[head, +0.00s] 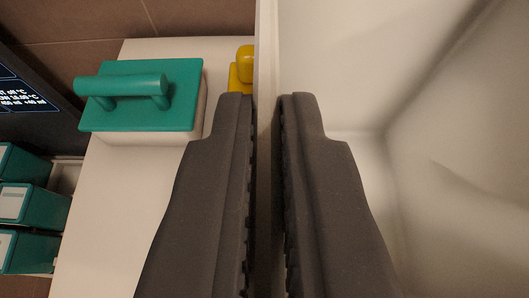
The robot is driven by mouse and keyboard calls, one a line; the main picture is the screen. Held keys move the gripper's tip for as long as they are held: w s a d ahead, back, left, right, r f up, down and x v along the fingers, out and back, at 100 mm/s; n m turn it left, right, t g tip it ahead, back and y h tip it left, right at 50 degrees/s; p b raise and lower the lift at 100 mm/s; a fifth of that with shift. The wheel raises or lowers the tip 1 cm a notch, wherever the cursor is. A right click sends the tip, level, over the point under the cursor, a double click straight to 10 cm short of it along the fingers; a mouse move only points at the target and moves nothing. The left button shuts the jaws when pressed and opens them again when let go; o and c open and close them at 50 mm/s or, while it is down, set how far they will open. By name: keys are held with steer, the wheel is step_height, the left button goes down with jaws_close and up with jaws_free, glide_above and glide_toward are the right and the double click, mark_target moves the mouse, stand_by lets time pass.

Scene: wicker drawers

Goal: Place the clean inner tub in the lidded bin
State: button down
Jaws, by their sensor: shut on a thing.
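A large pale tub (333,60), likely the inner tub, fills the right half of the view, seen into from above. Its inside looks bare where visible. My gripper (267,97) is shut on its thin upright wall, with one dark finger on each side. The wall runs up the picture between the fingers. The tub's lower part is hidden by my right finger.
A small yellow object (245,66) stands beside the tub wall, partly hidden. Several teal drawers (25,211) with pale labels are at lower left, below a dark display (22,92). The pale surface (110,225) left of my gripper is bare.

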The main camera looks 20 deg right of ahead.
steer(key=c, duration=1.6)
jaws_free()
steer(key=shift+f, duration=0.1)
steer(key=shift+o, duration=0.2)
steer(key=shift+r, duration=0.2)
steer(key=b+v, duration=0.1)
steer(key=v, duration=1.1)
